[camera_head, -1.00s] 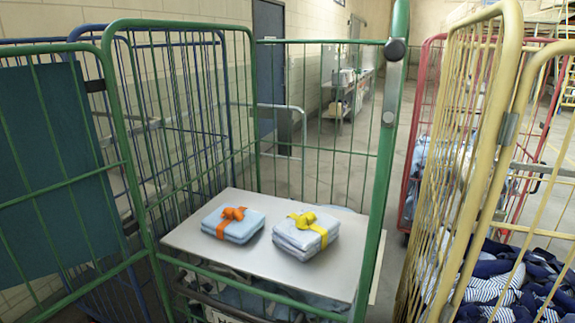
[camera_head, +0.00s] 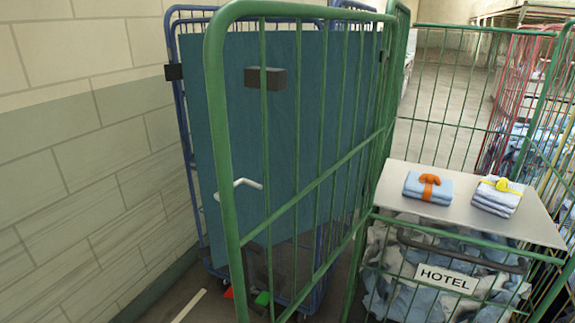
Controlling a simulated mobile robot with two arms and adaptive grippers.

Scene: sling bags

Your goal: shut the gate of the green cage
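The green cage (camera_head: 410,136) stands at the right of the head view. Its gate (camera_head: 212,110) stands open, swung out to the left of the cage, with its free edge close to me. A teal panel (camera_head: 225,140) shows behind the gate's bars. A dark block (camera_head: 265,78) and a white lever handle (camera_head: 240,185) are on the panel side. On the cage's pale shelf (camera_head: 470,220) lie folded blue cloths with an orange band (camera_head: 427,187) and folded cloths with a yellow band (camera_head: 497,196). Neither of my grippers is in view.
A blue cage (camera_head: 178,100) stands behind the gate, by the block wall (camera_head: 90,180) on the left. Laundry and a HOTEL sign (camera_head: 446,279) show at the green cage's lower front. A red cage (camera_head: 515,90) is at the right. A white strip (camera_head: 188,306) lies on the floor.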

